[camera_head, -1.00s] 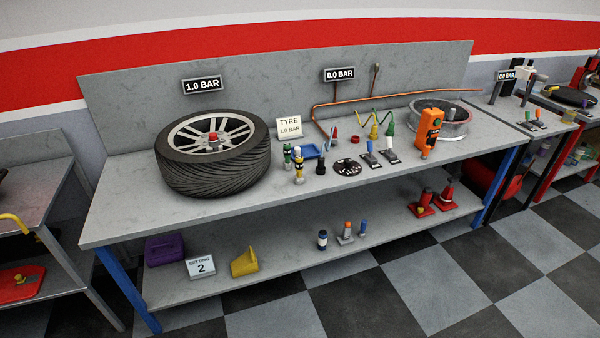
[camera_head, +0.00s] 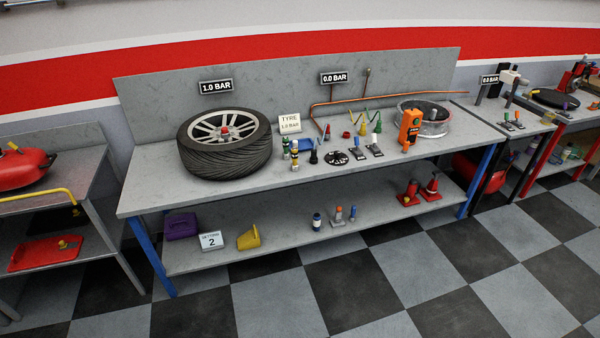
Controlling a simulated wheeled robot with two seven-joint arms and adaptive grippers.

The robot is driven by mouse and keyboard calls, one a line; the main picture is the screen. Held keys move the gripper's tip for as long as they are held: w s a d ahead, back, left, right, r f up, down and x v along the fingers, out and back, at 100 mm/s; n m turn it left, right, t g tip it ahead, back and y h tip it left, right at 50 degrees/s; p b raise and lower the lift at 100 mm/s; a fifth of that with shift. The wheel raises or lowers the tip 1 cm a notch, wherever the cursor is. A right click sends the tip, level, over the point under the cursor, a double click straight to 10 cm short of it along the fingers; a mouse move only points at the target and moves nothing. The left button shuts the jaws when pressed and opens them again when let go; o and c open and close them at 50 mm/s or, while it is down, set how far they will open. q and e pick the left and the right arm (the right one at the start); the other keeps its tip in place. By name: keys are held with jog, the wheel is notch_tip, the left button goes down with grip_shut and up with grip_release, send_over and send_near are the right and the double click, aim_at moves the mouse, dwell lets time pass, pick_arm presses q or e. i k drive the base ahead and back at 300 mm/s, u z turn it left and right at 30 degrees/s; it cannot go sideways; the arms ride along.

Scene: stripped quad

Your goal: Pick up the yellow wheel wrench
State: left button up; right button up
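A yellow bent bar (camera_head: 40,193) lies along the front edge of the left bench's top, its right end curving down. It is the only long yellow tool shape in view and looks like the wheel wrench, but its left end is cut off by the picture edge, so I cannot tell for sure. Neither of my grippers is in view, and nothing is seen touching the bar.
The left bench (camera_head: 95,150) also holds a red tank (camera_head: 22,170), with a red tray (camera_head: 45,253) on its lower shelf. A larger bench (camera_head: 140,200) with a tyre (camera_head: 225,145) and small tools stands in the middle. The checkered floor (camera_head: 260,305) in front is clear.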

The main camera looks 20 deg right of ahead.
aim_at(294, 166)
jog(key=z, duration=0.9)
jog(key=i, duration=1.15)
jog(key=u, duration=0.45)
jog(key=i, duration=1)
jog(key=u, duration=0.9)
